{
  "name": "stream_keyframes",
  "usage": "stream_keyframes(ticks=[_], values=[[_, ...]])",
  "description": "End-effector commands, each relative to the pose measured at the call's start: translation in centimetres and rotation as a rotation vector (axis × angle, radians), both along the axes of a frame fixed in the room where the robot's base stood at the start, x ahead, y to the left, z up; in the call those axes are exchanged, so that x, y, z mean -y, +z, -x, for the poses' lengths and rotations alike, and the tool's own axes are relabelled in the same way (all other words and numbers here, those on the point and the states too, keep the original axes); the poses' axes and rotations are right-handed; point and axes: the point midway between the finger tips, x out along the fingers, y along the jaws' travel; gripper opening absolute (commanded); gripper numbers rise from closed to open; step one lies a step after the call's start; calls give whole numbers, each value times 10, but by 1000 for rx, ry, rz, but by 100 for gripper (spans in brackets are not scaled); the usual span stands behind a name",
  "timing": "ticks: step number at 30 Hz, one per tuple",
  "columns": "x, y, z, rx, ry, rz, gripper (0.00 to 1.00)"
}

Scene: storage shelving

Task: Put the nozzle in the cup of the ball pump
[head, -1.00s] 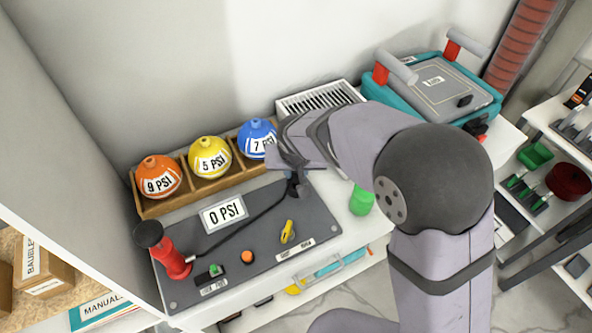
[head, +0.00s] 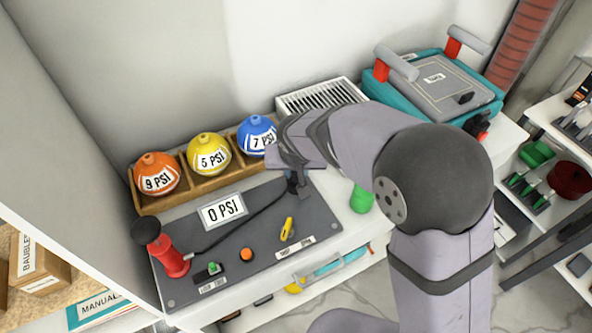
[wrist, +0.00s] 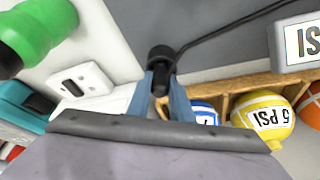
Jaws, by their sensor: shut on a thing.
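The ball pump is a dark grey board (head: 190,284) with a red hand pump (head: 172,262) at its left. A thin black hose runs from it to my gripper (head: 291,184) above the board's far right corner. In the wrist view my gripper (wrist: 161,82) has its blue fingers shut on the black nozzle (wrist: 160,88) at the hose end. A round black piece (wrist: 160,55) shows just beyond the fingertips; I cannot tell whether it is the cup or part of the nozzle. My arm hides part of this spot in the head view.
Orange, yellow and blue balls (head: 209,155) sit in a wooden rack (head: 180,197) behind the board. A "0 PSI" sign (head: 224,211) stands before them. A green container (head: 361,199) is right of the board. A teal case (head: 400,100) lies at the back right.

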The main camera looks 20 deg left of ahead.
Motion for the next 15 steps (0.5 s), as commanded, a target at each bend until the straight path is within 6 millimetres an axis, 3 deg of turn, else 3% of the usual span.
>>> stream_keyframes(ticks=[12, 13, 15], values=[[1, -4, 2, -6, -1, 4, 0], [1, -4, 2, -6, -1, 4, 22], [1, -4, 2, -7, -1, 4, 39]])
